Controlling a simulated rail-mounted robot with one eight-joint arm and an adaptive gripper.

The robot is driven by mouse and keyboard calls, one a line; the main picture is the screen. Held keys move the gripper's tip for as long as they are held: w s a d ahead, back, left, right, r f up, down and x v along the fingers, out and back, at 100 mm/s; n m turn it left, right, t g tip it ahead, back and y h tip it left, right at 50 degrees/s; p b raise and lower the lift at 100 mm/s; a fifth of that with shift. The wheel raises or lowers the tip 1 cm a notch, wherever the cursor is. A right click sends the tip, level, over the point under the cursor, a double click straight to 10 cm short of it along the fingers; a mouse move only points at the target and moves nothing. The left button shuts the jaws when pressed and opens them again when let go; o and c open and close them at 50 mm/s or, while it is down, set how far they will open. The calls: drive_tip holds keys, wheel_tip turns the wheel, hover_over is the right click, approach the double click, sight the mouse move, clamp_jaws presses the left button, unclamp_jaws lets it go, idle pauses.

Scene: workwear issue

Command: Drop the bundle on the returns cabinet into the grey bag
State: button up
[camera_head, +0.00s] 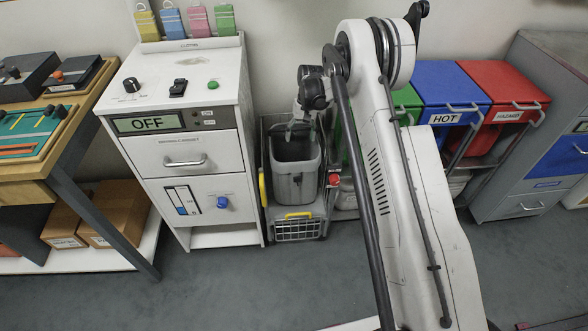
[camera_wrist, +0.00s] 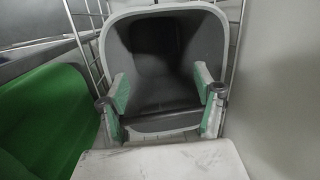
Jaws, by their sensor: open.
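A grey, bin-like container (camera_head: 296,185) stands in a wire-fronted cart between the white cabinet and the coloured bins; it is the only grey bag-like thing I see. My gripper (camera_head: 299,128) is over its open top. In the wrist view, the container's mouth (camera_wrist: 163,124) lies in front of my gripper (camera_wrist: 161,88). The green-padded fingers are wide apart with nothing between them. The container's inside is dark, and I cannot make out any contents. I see no clear bundle in either view. I cannot tell which cabinet is the returns cabinet.
A white control cabinet (camera_head: 185,140) reading OFF stands left of the cart (camera_head: 299,228), with coloured tags (camera_head: 197,20) behind its top. Blue (camera_head: 447,82) and red (camera_head: 503,82) lidded bins stand right, then a grey cabinet (camera_head: 520,185). A wooden workbench (camera_head: 28,167) is far left. Floor in front is clear.

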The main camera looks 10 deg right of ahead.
wheel_tip(320, 180, up, 12)
drive_tip(key=w+d, duration=0.1)
drive_tip(key=shift+d+f, duration=0.2)
drive_tip(key=shift+d, duration=0.15)
drive_tip(key=s+a+r+t+p, duration=0.1)
drive_tip(key=s+r+t, duration=0.1)
drive_tip(key=s+r, duration=0.85)
drive_tip(key=s+a+r+t, duration=0.1)
drive_tip(key=s+r+t, duration=0.1)
drive_tip(key=s+r, duration=0.9)
drive_tip(key=s+r+t+h, duration=0.1)
drive_tip(key=s+r+t, duration=0.1)
drive_tip(key=s+r, duration=0.7)
drive_tip(key=s+f+t+p, duration=0.1)
drive_tip(key=s+f, duration=0.2)
drive_tip(key=s, duration=0.5)
drive_tip(key=s+f+t, duration=0.1)
drive_tip(key=s+f, duration=0.2)
drive_tip(key=s, duration=0.5)
wheel_tip(320, 180, down, 18)
drive_tip(key=b, duration=1.7)
drive_tip(key=shift+w+h+b, duration=0.25)
drive_tip(key=shift+h+b, duration=0.05)
drive_tip(key=shift+b, duration=0.1)
